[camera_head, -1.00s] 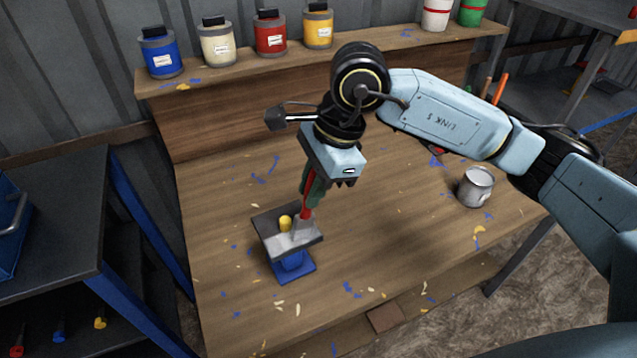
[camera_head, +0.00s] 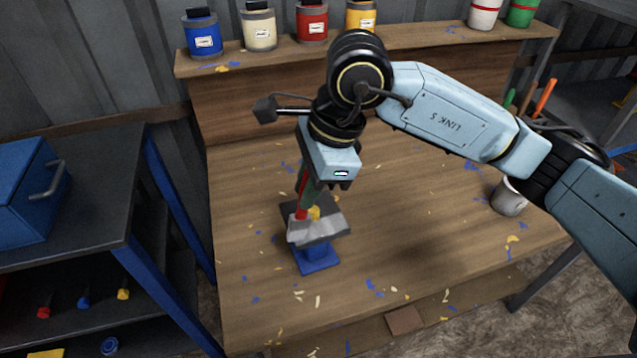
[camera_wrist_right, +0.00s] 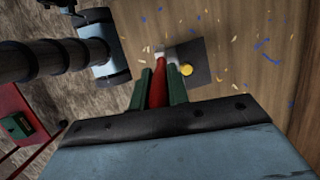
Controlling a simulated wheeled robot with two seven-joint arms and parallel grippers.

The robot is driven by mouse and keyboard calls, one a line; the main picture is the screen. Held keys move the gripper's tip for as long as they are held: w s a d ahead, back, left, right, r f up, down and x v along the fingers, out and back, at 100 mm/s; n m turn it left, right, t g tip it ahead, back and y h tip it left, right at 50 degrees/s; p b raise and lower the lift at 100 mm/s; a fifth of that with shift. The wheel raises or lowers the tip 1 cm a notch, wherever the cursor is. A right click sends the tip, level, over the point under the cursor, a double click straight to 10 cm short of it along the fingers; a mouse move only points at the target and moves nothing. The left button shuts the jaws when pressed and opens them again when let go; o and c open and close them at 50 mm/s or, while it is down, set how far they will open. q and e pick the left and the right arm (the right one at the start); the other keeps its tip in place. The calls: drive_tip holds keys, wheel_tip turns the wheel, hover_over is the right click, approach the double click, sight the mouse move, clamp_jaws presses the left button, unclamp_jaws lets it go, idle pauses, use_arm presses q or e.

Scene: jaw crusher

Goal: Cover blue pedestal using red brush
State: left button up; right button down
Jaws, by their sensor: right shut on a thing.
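The pedestal has a blue base (camera_head: 318,262) and a flat dark grey top plate (camera_head: 290,213), and stands on the wooden table. A pale grey patch covers the near part of the plate. A yellow knob (camera_head: 314,212) stands on the plate; it also shows in the right wrist view (camera_wrist_right: 187,69). My right gripper (camera_head: 309,183) is above the plate, its green fingers shut on the red brush (camera_head: 302,208). The brush points down at the plate, left of the knob; I cannot tell whether its tip touches. In the right wrist view the red handle (camera_wrist_right: 160,82) sits between the fingers.
Blue (camera_head: 203,34), cream (camera_head: 259,28), red (camera_head: 312,22) and yellow (camera_head: 360,16) paint jars line the back shelf (camera_head: 300,56). A metal cup (camera_head: 508,199) stands at the table's right, partly behind my arm. Paint flecks dot the otherwise clear table front.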

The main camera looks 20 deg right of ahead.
drive_tip(key=shift+r+p, duration=1.3)
drive_tip(key=shift+r, duration=1.3)
drive_tip(key=shift+f, duration=0.1)
drive_tip(key=shift+w, duration=0.3)
drive_tip(key=w+a+b, duration=0.1)
drive_tip(key=w+b, duration=0.1)
drive_tip(key=w, duration=0.5)
drive_tip(key=shift+w+f, duration=0.25)
drive_tip(key=shift+w, duration=0.1)
